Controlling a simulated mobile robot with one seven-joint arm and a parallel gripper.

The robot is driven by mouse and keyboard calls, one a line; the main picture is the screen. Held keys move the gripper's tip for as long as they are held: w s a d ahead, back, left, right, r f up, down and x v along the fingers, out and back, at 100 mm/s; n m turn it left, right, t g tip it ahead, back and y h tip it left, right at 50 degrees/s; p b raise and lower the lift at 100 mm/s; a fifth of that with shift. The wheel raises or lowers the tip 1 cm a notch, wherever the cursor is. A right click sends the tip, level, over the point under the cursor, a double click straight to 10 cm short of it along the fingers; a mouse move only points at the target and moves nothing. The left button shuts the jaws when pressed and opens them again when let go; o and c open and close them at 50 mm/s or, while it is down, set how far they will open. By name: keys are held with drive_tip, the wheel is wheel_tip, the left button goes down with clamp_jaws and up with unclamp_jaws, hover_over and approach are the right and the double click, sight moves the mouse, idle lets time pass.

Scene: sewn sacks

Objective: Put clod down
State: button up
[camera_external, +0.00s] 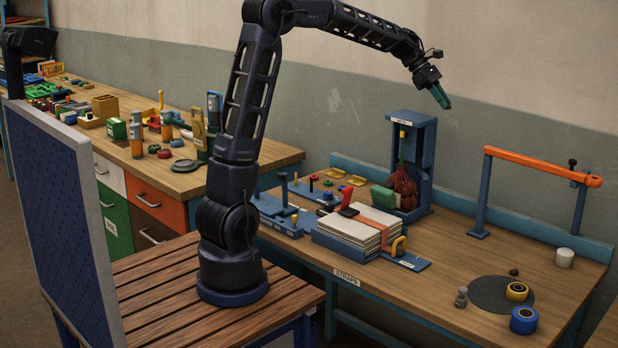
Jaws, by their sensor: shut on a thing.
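My gripper (440,95) is raised high in front of the wall, above and to the right of the blue upright stand. Its teal end points down and to the right. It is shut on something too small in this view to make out. A small dark brown lump (513,271), which looks like a clod, lies on the right workbench (455,240) at the back edge of a dark round mat (488,296). My gripper is far above the lump and apart from it.
A blue stand (424,165) holds a dark red bundle. Strapped white sheets (352,232) lie left of it. An orange-topped frame (540,166) rises at the back right. A white cylinder (564,258), yellow roll (516,291) and blue roll (524,320) stand at right. The bench middle is clear.

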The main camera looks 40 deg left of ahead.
drive_tip(key=w+a, duration=0.1)
drive_tip(key=a, duration=0.4)
drive_tip(key=a+n+t, duration=0.1)
drive_tip(key=a, duration=0.4)
drive_tip(key=w+a+n, duration=0.1)
drive_tip(key=a, duration=0.4)
drive_tip(key=shift+w+a+t+y, duration=0.3)
drive_tip(key=shift+t, duration=0.1)
drive_tip(key=s+a+n+t+y, duration=0.1)
drive_tip(key=s+a+n+t, duration=0.2)
drive_tip(key=a, duration=1.5)
drive_tip(key=s+a+n+y, duration=0.2)
drive_tip(key=s+a+n, duration=0.15)
drive_tip(key=a, duration=1.35)
drive_tip(key=n+t+y, duration=0.2)
drive_tip(key=n+y, duration=0.3)
drive_tip(key=n, duration=0.2)
hover_over(188, 182)
drive_tip(key=s, duration=0.3)
wheel_tip(188, 182, down, 38)
drive_tip(key=shift+d+r, duration=0.1)
drive_tip(key=shift+d, duration=0.05)
drive_tip(key=shift+f, duration=0.2)
